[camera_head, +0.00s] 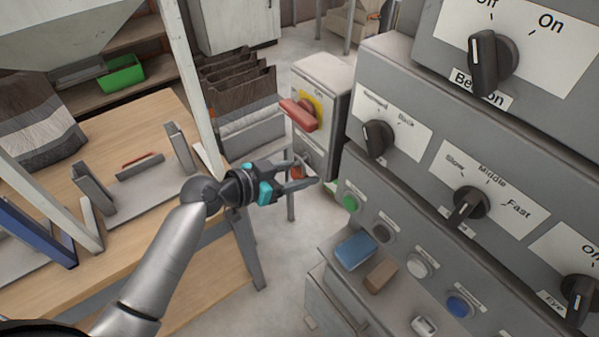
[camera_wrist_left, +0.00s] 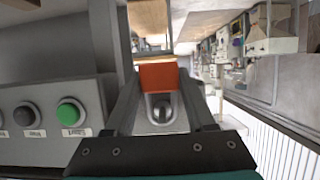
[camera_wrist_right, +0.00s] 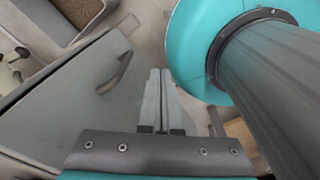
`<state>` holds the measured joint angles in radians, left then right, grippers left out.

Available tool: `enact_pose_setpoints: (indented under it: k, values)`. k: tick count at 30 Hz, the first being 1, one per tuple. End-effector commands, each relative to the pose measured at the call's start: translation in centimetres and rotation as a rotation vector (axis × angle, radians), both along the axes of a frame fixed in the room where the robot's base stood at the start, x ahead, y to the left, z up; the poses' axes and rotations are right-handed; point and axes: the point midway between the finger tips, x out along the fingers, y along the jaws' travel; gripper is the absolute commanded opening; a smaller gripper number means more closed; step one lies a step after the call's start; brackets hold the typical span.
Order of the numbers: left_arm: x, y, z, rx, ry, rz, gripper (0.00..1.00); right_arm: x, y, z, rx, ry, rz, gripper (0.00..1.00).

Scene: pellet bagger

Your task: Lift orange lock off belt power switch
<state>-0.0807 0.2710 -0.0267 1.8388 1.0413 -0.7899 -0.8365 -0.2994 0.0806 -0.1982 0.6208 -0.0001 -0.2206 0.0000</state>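A grey switch box (camera_head: 322,85) stands at the end of the control panel, with a red handle (camera_head: 298,114) on a yellow plate. The small orange lock (camera_head: 297,173) is low on this box, partly hidden by my left gripper (camera_head: 302,176). I cannot tell whether a finger touches the lock. My right gripper (camera_wrist_right: 157,100) is outside the head view; its fingers are together, with nothing visible between them.
The control panel (camera_head: 420,165) with dials and buttons fills the right side, close to my left gripper. A blue block (camera_head: 355,251) and a brown block (camera_head: 381,275) are on its lower ledge. A wooden table (camera_head: 190,265) with metal brackets is at left.

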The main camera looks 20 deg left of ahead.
Motion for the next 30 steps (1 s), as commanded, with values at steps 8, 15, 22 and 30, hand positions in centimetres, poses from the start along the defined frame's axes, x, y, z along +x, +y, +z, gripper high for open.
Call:
enact_pose_setpoints:
  k: [8,15,22,30]
  values:
    - [0.0,0.0,0.0,0.000,0.000,0.000,0.22,0.0,0.0,0.0,0.000,0.000,0.001,0.00]
    - [0.0,0.0,0.0,0.000,0.000,0.000,0.00,0.0,0.0,0.0,0.000,0.000,0.002,0.00]
    - [0.0,0.0,0.1,0.000,0.000,0.001,0.00,0.0,0.0,0.0,0.001,0.000,0.002,0.00]
    - [-0.9,0.7,1.2,0.001,-0.001,-0.001,0.00,0.0,0.1,0.3,0.001,0.000,0.003,0.00]
